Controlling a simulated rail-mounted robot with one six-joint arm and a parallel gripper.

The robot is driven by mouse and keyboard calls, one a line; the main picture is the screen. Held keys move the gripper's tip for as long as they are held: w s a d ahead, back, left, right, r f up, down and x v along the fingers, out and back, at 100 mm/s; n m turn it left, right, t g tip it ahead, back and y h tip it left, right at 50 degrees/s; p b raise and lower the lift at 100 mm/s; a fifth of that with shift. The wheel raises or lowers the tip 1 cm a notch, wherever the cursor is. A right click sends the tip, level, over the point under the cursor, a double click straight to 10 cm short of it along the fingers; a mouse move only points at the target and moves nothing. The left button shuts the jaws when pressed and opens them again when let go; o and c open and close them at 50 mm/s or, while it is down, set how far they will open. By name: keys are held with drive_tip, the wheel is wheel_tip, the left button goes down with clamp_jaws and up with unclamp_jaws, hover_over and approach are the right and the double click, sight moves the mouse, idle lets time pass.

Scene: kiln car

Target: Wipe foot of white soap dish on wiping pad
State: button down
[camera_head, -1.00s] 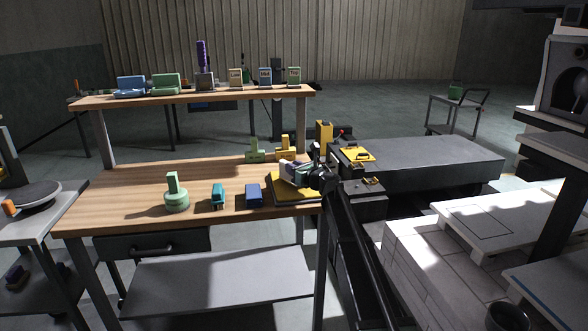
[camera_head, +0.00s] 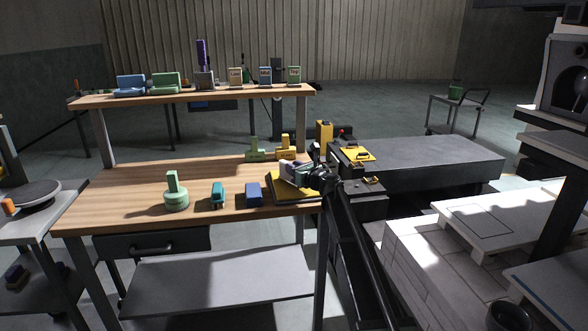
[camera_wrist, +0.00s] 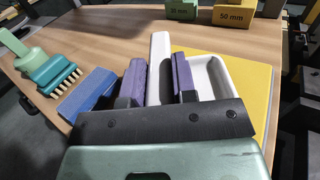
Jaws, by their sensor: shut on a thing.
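The white soap dish (camera_wrist: 206,76) is held by my gripper (camera_wrist: 158,84), whose two purple-padded fingers are shut on it. The wiping pad (camera_wrist: 253,75) is yellow and lies under and to the right of the dish in the wrist view.
Left of the pad are a blue block (camera_head: 254,194), a teal brush (camera_head: 218,194) and a green stamp-like tool (camera_head: 176,196). Green (camera_head: 255,152) and yellow (camera_head: 286,148) blocks stand behind the pad. The table's left part is clear. A shelf (camera_head: 200,95) rises at the back.

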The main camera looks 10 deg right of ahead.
drive_tip(key=shift+f+b, duration=0.3)
idle(0.4)
